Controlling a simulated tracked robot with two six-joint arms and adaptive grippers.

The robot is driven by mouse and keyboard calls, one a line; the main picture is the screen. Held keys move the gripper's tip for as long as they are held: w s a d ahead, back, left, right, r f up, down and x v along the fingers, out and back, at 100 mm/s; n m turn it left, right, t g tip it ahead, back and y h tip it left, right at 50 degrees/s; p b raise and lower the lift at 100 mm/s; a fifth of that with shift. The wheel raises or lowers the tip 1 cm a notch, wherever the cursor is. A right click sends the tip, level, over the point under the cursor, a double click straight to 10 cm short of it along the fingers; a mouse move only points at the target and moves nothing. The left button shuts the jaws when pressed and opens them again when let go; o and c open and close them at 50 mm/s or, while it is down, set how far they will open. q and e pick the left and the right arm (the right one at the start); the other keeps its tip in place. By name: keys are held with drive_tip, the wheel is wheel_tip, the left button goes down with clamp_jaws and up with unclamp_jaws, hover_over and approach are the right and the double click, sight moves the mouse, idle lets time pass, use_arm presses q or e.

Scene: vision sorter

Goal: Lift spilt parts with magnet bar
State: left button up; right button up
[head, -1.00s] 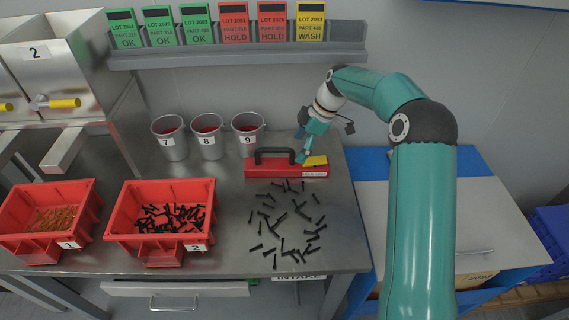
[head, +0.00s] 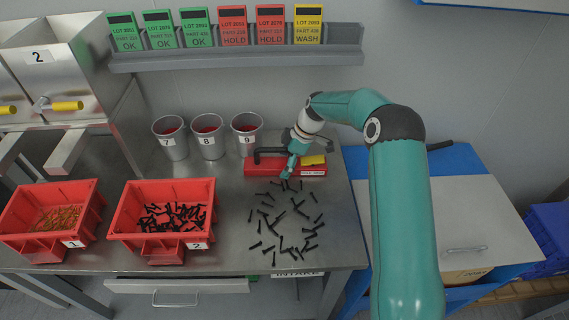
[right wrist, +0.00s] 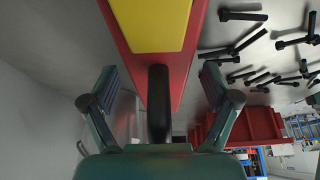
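The magnet bar is a red block (head: 312,171) with a black handle (head: 268,151) and a yellow pad (head: 312,160); it lies at the back of the steel table. My right gripper (head: 290,168) is at the bar's handle. In the right wrist view my right gripper (right wrist: 160,92) is open, with the black handle (right wrist: 159,105) between its two fingers and not clasped. The spilt black bolts (head: 296,226) lie scattered on the table in front of the bar. My left gripper is in neither view.
Red bin 1 (head: 45,243) and red bin 2 (head: 160,243), with dark bolts, stand at the left. Metal cups 7 (head: 173,146), 8 (head: 208,144) and 9 (head: 246,140) stand left of the bar. A card rack (head: 235,60) hangs on the wall behind.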

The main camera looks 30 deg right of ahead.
drive_tip(key=c, duration=1.6)
clamp_jaws()
drive_tip(key=shift+r, duration=0.1)
